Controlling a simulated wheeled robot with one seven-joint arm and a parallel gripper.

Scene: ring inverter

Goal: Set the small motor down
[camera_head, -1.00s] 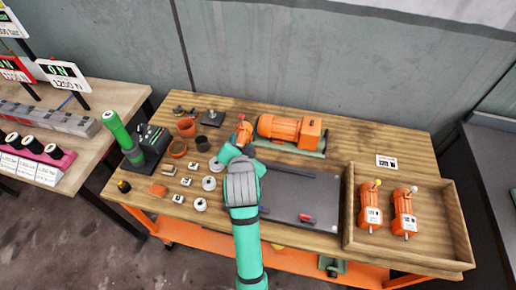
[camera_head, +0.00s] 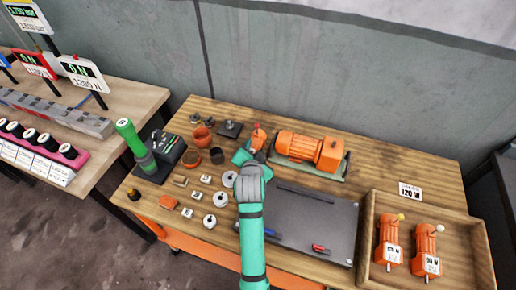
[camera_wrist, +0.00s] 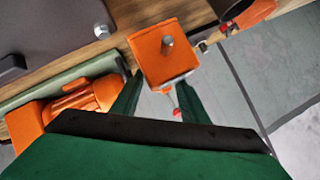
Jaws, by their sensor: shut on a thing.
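The small motor is orange with a red-tipped lever. It shows in the head view (camera_head: 258,138) above the back middle of the wooden table, just left of the large orange motor. In the wrist view the small motor (camera_wrist: 163,58) is between the two green fingers, its shaft end facing the camera and its red tip below. My gripper (camera_head: 250,153) is shut on it; it also shows in the wrist view (camera_wrist: 160,92). I cannot tell whether the motor touches the table.
The large orange motor (camera_head: 309,150) rests on a green base. A dark mat (camera_head: 310,221) lies in front. A wooden tray (camera_head: 478,235) at right holds two small orange motors. Pots, rings and small parts crowd the left. A green-handled tool (camera_head: 138,146) stands at far left.

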